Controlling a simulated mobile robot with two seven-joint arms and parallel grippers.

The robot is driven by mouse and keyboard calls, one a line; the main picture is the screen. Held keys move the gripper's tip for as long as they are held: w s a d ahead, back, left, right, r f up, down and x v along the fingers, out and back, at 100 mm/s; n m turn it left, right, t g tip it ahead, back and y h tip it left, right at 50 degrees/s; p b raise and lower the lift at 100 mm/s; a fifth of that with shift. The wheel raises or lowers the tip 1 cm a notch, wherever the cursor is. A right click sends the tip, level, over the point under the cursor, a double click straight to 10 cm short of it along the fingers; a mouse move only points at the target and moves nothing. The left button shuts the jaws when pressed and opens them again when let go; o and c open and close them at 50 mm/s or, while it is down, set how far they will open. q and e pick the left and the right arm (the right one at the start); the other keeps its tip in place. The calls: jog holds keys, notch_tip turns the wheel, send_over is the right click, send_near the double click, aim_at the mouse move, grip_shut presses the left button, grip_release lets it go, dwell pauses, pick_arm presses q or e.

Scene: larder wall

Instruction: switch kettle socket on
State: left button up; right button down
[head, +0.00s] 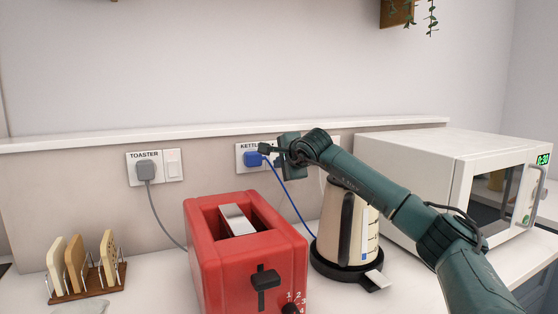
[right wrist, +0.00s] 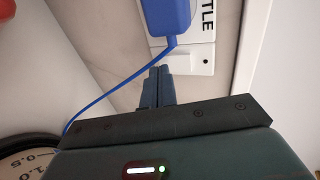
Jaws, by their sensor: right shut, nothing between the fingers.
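The kettle socket (head: 243,150) is a white wall plate lettered "KETTLE", partly hidden behind my right gripper in the head view. A blue plug (head: 252,159) with a blue cord sits in its left part. In the right wrist view the plate (right wrist: 203,57) and the plug (right wrist: 168,15) show at the top. My right gripper (head: 264,149) is shut and empty, its fingertips (right wrist: 158,70) pointing at the plate close beside the plug. I cannot tell whether they touch it. The switch is not clearly seen, so its position cannot be told. My left gripper is not in view.
A toaster socket (head: 173,173) with a grey plug is on the left. A red toaster (head: 200,250) stands in front. The cream kettle (head: 334,222) stands on its black base below my right arm. A white microwave (head: 410,150) is at right, a toast rack (head: 88,290) at left.

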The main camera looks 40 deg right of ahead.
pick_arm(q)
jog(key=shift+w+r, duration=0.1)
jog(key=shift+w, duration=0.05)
pick_arm(e)
jog(key=shift+w+d, duration=0.1)
jog(key=shift+w, duration=0.2)
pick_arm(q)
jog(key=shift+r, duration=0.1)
